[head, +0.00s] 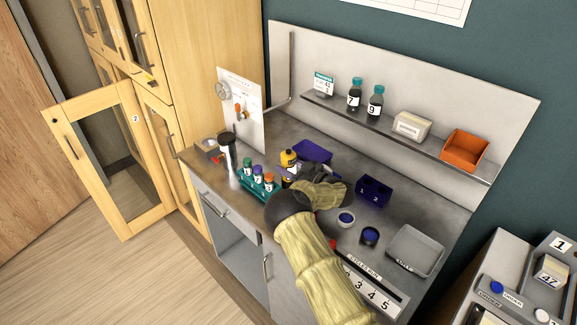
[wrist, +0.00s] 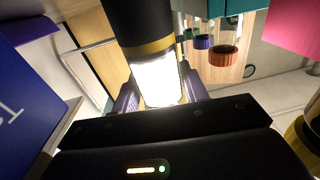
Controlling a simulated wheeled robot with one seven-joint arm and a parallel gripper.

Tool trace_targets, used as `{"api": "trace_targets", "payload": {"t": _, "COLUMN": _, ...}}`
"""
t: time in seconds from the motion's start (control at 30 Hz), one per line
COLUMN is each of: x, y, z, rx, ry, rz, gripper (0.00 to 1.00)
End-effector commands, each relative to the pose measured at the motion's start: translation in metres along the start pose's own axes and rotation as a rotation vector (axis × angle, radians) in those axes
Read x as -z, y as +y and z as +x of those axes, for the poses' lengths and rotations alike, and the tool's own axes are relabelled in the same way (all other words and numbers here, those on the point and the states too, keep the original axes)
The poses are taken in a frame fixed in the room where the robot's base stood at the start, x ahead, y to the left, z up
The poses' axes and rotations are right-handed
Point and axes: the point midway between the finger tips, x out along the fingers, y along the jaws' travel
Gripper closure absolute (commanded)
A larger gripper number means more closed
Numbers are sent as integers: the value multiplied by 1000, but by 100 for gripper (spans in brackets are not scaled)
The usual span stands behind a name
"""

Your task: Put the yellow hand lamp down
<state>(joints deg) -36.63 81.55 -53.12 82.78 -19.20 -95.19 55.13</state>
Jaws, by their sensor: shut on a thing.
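The yellow hand lamp (head: 289,158) shows in the head view as a yellow body with black parts, behind the tube rack. In the wrist view the lamp (wrist: 158,82) has a dark cylinder, a gold band and a bright white lit section. My gripper (wrist: 160,95) is shut on it, with a purple finger on each side of the lit section. In the head view my gripper (head: 290,172) is partly hidden by my own arm, which reaches in from the front. Whether the lamp's base touches the worktop is hidden.
A teal rack (head: 242,182) with several capped tubes stands close left of the lamp. Small jars (head: 345,219) and a grey tray (head: 415,250) lie farther right. A shelf (head: 400,140) runs above.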

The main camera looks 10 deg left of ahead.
Motion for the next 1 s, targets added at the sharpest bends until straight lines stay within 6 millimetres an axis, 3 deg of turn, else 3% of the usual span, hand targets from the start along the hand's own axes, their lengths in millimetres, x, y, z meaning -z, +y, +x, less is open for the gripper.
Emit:
{"api": "trace_targets", "payload": {"t": 0.13, "x": -2, "y": 0, "z": 0, "rx": -1, "ry": 0, "rz": 1, "gripper": 82}}
{"api": "trace_targets", "payload": {"t": 0.17, "x": -3, "y": 0, "z": 0, "rx": 0, "ry": 0, "rz": 1, "gripper": 52}}
{"api": "trace_targets", "payload": {"t": 0.27, "x": -2, "y": 0, "z": 0, "rx": -1, "ry": -1, "rz": 1, "gripper": 34}}
{"api": "trace_targets", "payload": {"t": 0.67, "x": -1, "y": 1, "z": -4, "rx": -2, "ry": -1, "rz": 1, "gripper": 34}}
{"api": "trace_targets", "payload": {"t": 1.0, "x": -2, "y": 1, "z": -55, "rx": -5, "ry": 0, "rz": 3, "gripper": 34}}
